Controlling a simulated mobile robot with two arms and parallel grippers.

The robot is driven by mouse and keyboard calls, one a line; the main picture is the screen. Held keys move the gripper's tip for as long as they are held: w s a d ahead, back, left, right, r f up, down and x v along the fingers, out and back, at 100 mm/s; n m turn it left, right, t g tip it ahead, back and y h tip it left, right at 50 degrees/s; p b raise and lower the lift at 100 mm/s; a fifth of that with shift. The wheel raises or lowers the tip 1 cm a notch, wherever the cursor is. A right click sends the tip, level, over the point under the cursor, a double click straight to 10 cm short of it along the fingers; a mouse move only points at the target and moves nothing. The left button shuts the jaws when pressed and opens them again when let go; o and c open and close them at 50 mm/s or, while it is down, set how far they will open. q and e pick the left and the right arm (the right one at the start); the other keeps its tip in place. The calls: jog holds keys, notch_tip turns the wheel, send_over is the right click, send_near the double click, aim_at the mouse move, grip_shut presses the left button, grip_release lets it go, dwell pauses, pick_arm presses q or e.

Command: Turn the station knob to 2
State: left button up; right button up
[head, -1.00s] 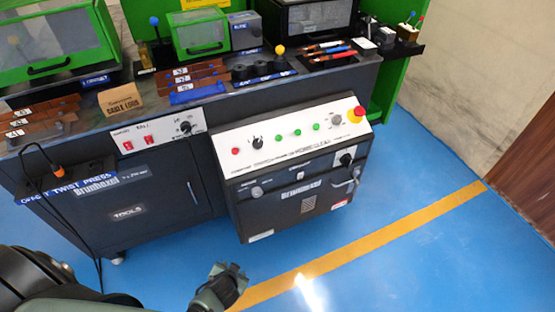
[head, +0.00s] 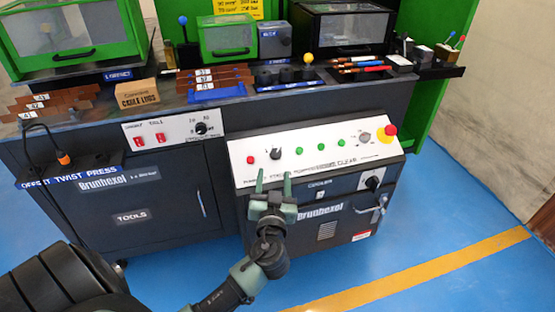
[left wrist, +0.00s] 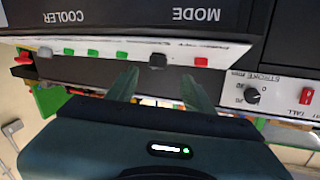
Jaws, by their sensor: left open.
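A black knob (head: 275,153) sits on the sloped white control panel (head: 320,153), between a red button and a row of green buttons. It also shows in the left wrist view (left wrist: 157,61), where the panel appears upside down. The lettering around it is too small to read, so I cannot tell its setting or be sure it is the station knob. My left gripper (head: 273,180) is open in front of the panel, its two fingers pointing up towards this knob. In the left wrist view the fingertips (left wrist: 157,84) stand apart, short of the knob. My right gripper is not in view.
Another black knob (head: 201,128) marked stroke is on the left cabinet panel. A grey dial (head: 363,138) and a red emergency button (head: 386,133) are at the panel's right end. A lower black knob (head: 372,182) is on the front face. The blue floor (head: 470,215) is clear.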

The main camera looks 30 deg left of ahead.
aim_at(276, 157)
pick_arm(q)
jog(key=x, duration=0.8)
jog(key=shift+w+d+r, duration=0.15)
jog(key=shift+r, duration=0.05)
grip_shut()
